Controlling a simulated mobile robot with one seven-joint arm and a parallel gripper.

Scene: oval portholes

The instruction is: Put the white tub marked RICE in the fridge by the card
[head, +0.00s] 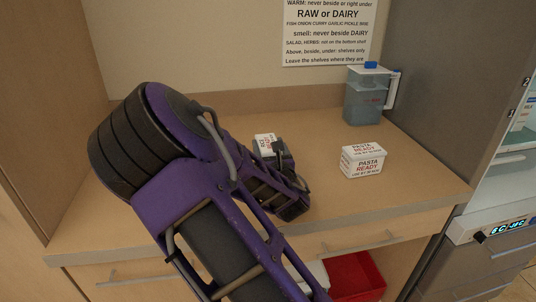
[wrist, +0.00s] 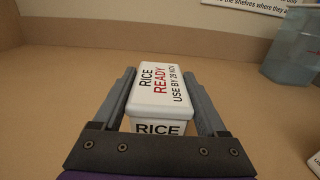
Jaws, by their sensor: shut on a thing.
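The white RICE tub (head: 264,145) stands on the wooden counter, partly hidden by my gripper in the head view. In the wrist view the tub (wrist: 166,88) reads RICE, READY and a use-by date in November. My gripper (wrist: 163,84) is shut on the tub, one finger along each side. The gripper (head: 279,152) also shows in the head view. The card (head: 328,32) on the wall has rules on WARM, smell, SALAD and HERBS; its top is cut off. The fridge (head: 515,150) is at the right edge, its interior partly visible with a shelf and number labels.
A white PASTA READY tub (head: 362,160) stands right of my gripper on the counter (head: 320,215). A blue-lidded jug (head: 368,95) stands behind it. A grey panel (head: 440,80) separates counter and fridge. A red bin (head: 355,275) sits below the counter.

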